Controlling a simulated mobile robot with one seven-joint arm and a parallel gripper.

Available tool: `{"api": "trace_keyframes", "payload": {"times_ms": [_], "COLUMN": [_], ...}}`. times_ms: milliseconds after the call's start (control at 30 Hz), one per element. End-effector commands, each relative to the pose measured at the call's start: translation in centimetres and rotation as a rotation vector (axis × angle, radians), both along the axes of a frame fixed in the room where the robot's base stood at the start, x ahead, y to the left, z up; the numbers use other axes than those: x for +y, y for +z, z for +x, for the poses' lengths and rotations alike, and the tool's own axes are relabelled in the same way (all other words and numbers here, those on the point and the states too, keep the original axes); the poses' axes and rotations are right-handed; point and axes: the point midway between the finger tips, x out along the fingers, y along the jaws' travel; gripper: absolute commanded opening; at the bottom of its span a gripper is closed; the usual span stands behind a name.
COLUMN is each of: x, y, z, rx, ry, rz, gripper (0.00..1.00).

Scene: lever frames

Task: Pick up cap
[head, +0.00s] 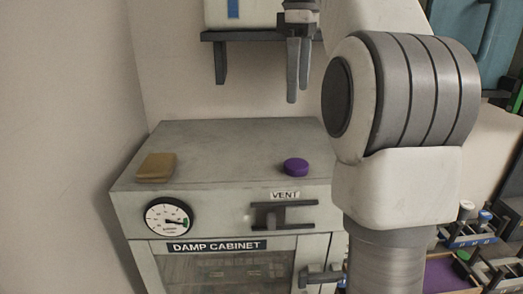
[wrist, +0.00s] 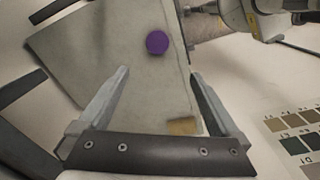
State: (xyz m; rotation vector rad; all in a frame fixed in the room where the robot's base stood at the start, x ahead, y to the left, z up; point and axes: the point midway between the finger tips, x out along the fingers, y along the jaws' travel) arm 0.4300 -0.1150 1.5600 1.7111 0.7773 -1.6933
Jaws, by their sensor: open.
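A small round purple cap (head: 296,167) lies on the top of the grey damp cabinet (head: 225,150), towards its right side. In the wrist view the cap (wrist: 157,42) appears as a purple disc just beyond the fingertips, roughly centred between them. My gripper (head: 298,96) is open and empty, pointing down above the cabinet and higher than the cap. In the wrist view its two fingers (wrist: 160,74) are spread wide, with nothing between them touching either one.
A tan block (head: 156,167) lies at the left of the cabinet top. A wall shelf (head: 250,35) holding a white box is behind my gripper. The cabinet front has a gauge (head: 169,217) and a vent slider (head: 283,213). The cabinet top between block and cap is clear.

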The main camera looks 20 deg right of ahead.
Motion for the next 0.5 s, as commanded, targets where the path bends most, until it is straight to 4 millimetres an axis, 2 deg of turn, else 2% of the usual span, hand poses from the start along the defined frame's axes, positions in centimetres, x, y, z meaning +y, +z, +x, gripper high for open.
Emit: {"api": "trace_keyframes", "payload": {"times_ms": [67, 167, 500], "x": [-0.4, -0.6, -0.6], "y": [0.6, 0.1, -5.4], "z": [0.3, 0.3, 0.2], "rx": [0.010, 0.015, 0.017], "ry": [0.019, 0.031, 0.032], "rz": [0.005, 0.007, 0.008], "gripper": [0.98, 0.98, 0.98]}}
